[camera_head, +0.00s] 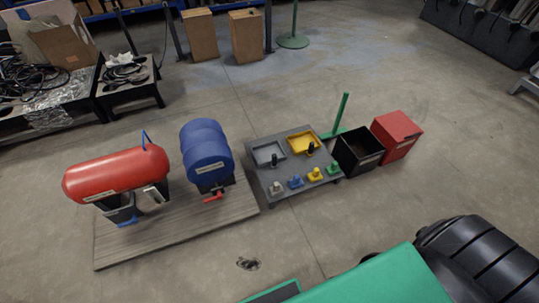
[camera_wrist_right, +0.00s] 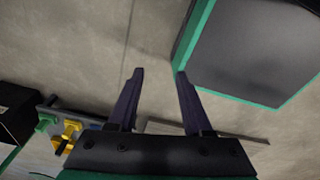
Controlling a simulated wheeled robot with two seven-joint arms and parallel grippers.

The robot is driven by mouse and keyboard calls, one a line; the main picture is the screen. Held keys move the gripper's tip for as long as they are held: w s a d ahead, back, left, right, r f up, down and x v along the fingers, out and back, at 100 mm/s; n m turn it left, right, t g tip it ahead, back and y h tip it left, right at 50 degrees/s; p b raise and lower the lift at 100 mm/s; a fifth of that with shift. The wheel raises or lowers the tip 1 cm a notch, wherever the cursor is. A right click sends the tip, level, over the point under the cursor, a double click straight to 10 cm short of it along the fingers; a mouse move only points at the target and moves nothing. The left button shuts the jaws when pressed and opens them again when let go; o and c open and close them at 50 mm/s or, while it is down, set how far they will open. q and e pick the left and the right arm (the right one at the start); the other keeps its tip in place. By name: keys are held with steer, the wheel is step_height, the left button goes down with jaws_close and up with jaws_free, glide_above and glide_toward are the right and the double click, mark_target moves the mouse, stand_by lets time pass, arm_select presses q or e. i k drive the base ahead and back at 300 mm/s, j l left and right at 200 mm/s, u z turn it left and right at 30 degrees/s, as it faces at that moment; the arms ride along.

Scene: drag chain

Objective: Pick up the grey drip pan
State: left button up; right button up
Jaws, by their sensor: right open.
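The grey drip pan (camera_head: 268,154) is a shallow square tray. It lies on the back left part of a low dark grey table (camera_head: 272,183) in the head view, with a small black object at its right edge. A similar yellow pan (camera_head: 303,142) lies to its right. My right gripper (camera_wrist_right: 160,74) is open and empty in the right wrist view, with bare floor between its fingers. The grey pan cannot be made out in that view. Neither gripper shows in the head view.
Small coloured fittings (camera_head: 295,182) line the table's front edge. A black bin (camera_head: 357,153) and a red bin (camera_head: 397,135) stand to its right. A red tank (camera_head: 115,173) and blue barrel (camera_head: 206,148) stand left on a wooden platform (camera_head: 180,235). Floor in front is mostly clear.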

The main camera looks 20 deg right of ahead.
mark_target(271, 153)
steer(key=i+l+z, duration=0.1)
steer(key=l, duration=0.3)
steer(key=i+l+z, duration=0.1)
steer(key=i+l, duration=0.15)
steer(key=l, duration=0.15)
steer(key=i+l+z, duration=0.1)
steer(key=l, duration=0.3)
steer(key=i+l+z, duration=0.1)
steer(key=i+l, duration=0.45)
steer(key=i+l+z, duration=0.1)
steer(key=i, duration=0.4)
steer(key=l, duration=0.1)
